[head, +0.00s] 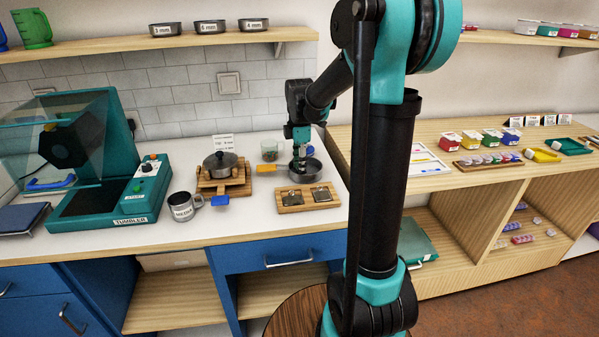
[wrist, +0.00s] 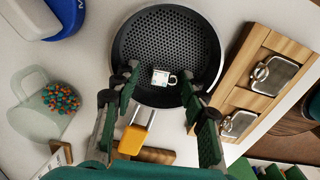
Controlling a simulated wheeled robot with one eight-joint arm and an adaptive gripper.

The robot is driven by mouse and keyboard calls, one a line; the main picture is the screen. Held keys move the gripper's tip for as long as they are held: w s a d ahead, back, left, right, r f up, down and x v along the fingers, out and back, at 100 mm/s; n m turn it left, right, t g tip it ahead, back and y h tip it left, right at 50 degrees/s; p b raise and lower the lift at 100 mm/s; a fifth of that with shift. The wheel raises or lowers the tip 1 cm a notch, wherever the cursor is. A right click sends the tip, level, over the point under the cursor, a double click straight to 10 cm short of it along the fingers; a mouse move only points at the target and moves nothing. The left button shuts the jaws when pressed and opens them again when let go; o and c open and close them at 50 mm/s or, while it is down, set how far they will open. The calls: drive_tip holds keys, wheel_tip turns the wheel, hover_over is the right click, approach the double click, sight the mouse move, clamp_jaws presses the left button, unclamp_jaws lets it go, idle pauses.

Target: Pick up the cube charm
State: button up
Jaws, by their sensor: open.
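A small white cube charm (wrist: 160,78) with a metal loop on its right side lies on the perforated floor of a round dark sieve (wrist: 165,30). The sieve also shows on the counter in the head view (head: 312,174), with a yellow handle (head: 265,168); I cannot make out the charm there. My gripper (wrist: 160,80) is open and points down over the sieve, with the charm between its fingers in the picture. The fingers do not visibly touch the charm. In the head view my gripper (head: 300,157) is above the sieve.
A wooden board (head: 282,207) with two metal pieces lies in front of the sieve. A clear cup (head: 269,150) with colored beads stands behind it. To the left are a lidded pot on a wooden stand (head: 203,183), a metal mug (head: 184,207) and the teal tumbler (head: 113,205).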

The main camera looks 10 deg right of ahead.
drive_tip(key=shift+c, duration=0.5)
clamp_jaws()
drive_tip(key=shift+r, duration=0.15)
